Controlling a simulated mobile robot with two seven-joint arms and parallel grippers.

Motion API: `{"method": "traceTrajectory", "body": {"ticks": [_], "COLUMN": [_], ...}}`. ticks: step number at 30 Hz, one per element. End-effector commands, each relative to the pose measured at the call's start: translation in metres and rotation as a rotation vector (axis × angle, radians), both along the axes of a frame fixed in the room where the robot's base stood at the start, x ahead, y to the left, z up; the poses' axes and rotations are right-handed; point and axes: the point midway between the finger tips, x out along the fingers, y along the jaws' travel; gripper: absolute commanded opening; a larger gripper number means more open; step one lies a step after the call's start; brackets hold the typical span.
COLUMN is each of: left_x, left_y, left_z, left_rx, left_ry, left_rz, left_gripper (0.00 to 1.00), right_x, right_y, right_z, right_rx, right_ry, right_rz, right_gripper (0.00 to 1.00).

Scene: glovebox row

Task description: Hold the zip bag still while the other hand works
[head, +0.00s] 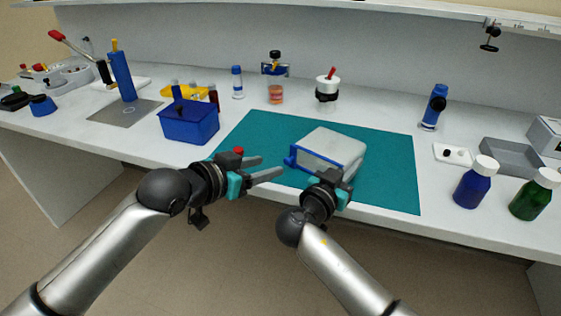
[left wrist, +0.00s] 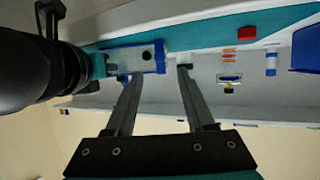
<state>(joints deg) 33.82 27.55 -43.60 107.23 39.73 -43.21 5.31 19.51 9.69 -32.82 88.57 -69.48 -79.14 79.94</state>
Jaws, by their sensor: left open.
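The zip bag (head: 332,146) is a pale grey, box-like bag with a blue strip along its left edge. It lies on the teal mat (head: 258,130). It also shows in the left wrist view (left wrist: 130,60), beyond the fingers. My left gripper (head: 271,166) is open and empty, left of the bag and apart from it, its fingers pointing right. In the left wrist view (left wrist: 160,75) the fingers stand apart. My right gripper (head: 333,178) is at the bag's near edge; its fingers are largely hidden, so I cannot tell whether it grips the bag.
A blue bin (head: 190,122) stands left of the mat. A blue bottle (head: 474,182) and a green bottle (head: 535,195) stand at the right, near a grey tray (head: 511,157). Small jars line the back.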

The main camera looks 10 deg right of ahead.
Motion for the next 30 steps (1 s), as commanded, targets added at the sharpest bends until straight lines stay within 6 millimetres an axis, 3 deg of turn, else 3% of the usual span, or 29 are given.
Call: {"method": "traceTrajectory", "body": {"ticks": [7, 14, 27, 30], "left_x": [0.023, 0.037, 0.041, 0.041], "left_y": [-0.026, -0.039, -0.043, -0.043], "left_z": [-0.013, -0.021, -0.024, -0.024], "left_rx": [-0.001, -0.002, -0.001, -0.001], "left_ry": [0.0, -0.001, -0.001, -0.001], "left_rz": [-0.002, -0.001, 0.0, 0.0], "left_gripper": [0.54, 0.54, 0.54, 0.44], "right_x": [0.0, 0.0, 0.0, 0.0], "right_y": [0.0, 0.0, 0.0, 0.0], "right_z": [0.0, 0.0, 0.0, 0.0], "right_rx": [0.001, 0.001, 0.001, 0.001], "right_ry": [0.001, 0.001, 0.001, 0.001], "right_rz": [0.0, 0.0, 0.0, 0.0], "right_gripper": [0.0, 0.0, 0.0, 0.0]}}
